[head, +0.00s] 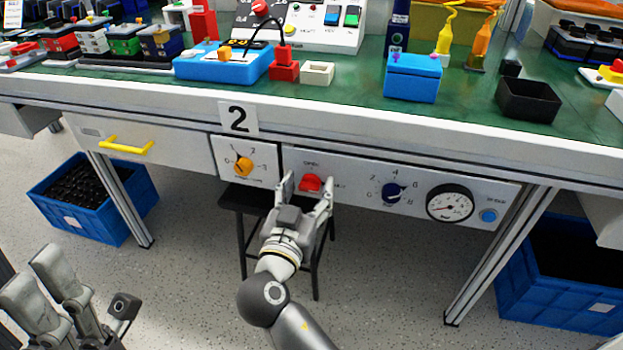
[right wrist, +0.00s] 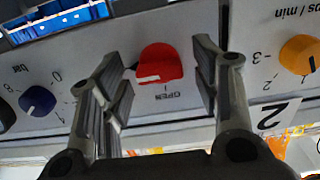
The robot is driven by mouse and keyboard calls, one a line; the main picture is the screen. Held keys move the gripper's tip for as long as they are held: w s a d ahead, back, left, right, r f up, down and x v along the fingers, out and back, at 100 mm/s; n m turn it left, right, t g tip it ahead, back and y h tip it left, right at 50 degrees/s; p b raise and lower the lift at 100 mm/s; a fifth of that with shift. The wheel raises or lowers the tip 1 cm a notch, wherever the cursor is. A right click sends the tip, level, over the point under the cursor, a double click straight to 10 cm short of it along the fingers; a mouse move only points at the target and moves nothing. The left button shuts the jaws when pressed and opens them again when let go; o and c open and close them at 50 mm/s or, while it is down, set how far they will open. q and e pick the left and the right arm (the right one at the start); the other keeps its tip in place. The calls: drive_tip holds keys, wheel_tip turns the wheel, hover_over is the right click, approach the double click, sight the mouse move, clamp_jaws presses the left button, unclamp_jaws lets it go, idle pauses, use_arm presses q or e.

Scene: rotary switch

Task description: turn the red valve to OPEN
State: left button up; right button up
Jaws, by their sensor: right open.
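The red valve (head: 311,183) is a knob on the grey front panel under the bench, with an OPEN label above it and another label to its right. It also shows in the right wrist view (right wrist: 160,62), where the panel appears upside down. There its white mark points left, not at the OPEN label. My right gripper (head: 309,188) is open, with one finger on each side of the valve. In the right wrist view the fingers (right wrist: 166,85) stand apart from the knob, with gaps on both sides. My left gripper (head: 45,285) is at the lower left, away from the panel.
A dark stool (head: 250,201) stands below. A yellow drawer handle (head: 126,146) projects farther left.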

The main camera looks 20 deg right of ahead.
drive_tip(key=c, duration=1)
drive_tip(key=shift+r, duration=0.1)
drive_tip(key=shift+c, duration=0.2)
